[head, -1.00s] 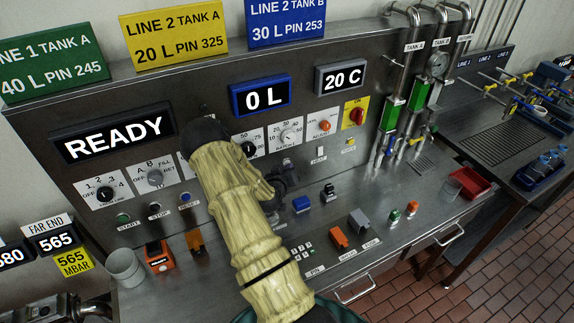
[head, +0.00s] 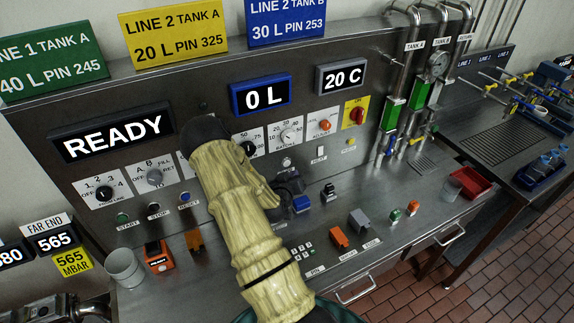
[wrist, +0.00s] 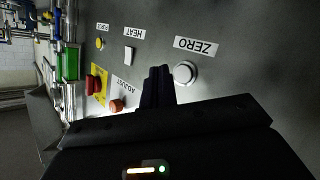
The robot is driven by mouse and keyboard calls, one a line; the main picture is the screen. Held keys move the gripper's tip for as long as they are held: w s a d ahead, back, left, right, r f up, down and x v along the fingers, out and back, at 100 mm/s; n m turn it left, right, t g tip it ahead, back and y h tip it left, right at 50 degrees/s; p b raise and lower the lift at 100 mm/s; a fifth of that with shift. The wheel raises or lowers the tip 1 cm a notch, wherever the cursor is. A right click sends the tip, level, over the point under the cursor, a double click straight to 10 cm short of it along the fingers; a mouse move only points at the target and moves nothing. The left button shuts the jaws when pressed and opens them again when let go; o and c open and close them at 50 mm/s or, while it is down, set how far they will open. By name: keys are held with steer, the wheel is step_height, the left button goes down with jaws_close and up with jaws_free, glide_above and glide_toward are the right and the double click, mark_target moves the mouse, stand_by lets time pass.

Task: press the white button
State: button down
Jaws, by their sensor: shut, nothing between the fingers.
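The white button (wrist: 185,73) is round, with a grey ring, beside the ZERO label on the steel panel in the wrist view. In the head view it is a small round button (head: 287,162) below a dial. My gripper (wrist: 158,70) is shut and empty. In the wrist view its dark fingertips are just left of the button, apart from it in the picture; I cannot tell the gap to the panel. In the head view my gripper is a dark shape, partly hidden by my arm, just below the button.
In the wrist view a white HEAT switch (wrist: 128,56), a yellow PURGE button (wrist: 99,43), an orange ADJUST knob (wrist: 116,106) and a red switch (wrist: 93,86) are left of my fingers.

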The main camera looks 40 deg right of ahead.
steer(key=shift+s+a, duration=0.2)
steer(key=shift+s, duration=0.4)
steer(key=shift+s+a, duration=0.15)
steer(key=shift+s, duration=0.45)
steer(key=shift+w, duration=0.1)
stand_by(0.5)
